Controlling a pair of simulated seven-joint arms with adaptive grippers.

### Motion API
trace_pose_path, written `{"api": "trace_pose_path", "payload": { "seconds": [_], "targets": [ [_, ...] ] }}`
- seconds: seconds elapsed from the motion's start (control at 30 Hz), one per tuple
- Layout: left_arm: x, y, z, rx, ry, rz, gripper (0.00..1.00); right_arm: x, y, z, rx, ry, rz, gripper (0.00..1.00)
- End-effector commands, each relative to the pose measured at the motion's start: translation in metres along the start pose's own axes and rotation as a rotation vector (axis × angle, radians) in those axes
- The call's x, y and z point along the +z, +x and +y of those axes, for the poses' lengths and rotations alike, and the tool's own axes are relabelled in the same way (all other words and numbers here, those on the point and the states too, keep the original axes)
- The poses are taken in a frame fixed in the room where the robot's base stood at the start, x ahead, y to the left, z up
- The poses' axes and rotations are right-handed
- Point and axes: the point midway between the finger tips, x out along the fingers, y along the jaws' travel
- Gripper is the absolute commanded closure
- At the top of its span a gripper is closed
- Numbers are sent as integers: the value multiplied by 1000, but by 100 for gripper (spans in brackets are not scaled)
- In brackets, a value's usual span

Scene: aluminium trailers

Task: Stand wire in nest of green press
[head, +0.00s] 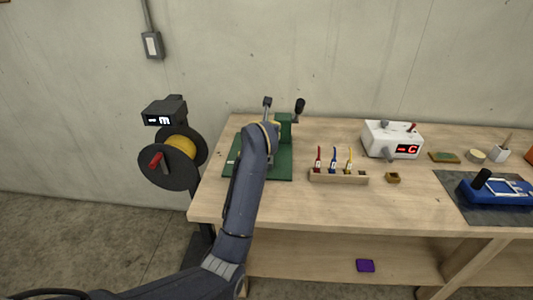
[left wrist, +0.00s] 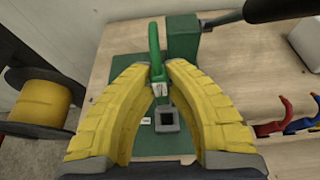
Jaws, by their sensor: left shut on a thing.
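The green press (head: 284,130) stands at the left end of the bench on a green base plate. My left arm hides much of it in the head view. In the left wrist view, my left gripper (left wrist: 157,74) has its yellow fingers shut on a green wire (left wrist: 154,42). The wire has a hooked top and a white tag at its lower part. A grey square nest (left wrist: 167,119) on the press base shows just beyond the wire's lower end, between the fingers. I cannot tell the height gap between wire and nest. My right gripper is not in view.
A wooden rack (head: 338,178) holds red, blue and yellow wires right of the press. A white tester (head: 392,138) stands behind it. The press's black-knobbed lever (head: 299,106) sticks up. A yellow spool (head: 181,146) stands left of the bench. A blue device (head: 500,192) lies on a mat.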

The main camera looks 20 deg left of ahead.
Motion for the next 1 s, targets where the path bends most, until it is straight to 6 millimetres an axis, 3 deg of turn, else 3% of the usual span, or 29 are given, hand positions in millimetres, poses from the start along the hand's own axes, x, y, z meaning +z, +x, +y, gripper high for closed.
{"api": "trace_pose_path", "payload": {
  "seconds": [0.1,0.3,0.53,0.8,1.0],
  "targets": [
    [-24,9,0,-1,1,3,100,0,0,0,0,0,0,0],
    [-49,20,0,-1,0,1,100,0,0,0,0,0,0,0],
    [-58,24,0,0,0,0,100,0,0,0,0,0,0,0],
    [-87,36,0,-1,1,1,100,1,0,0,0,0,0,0],
    [-96,40,0,-1,-1,-1,100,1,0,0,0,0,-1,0]
  ]
}}
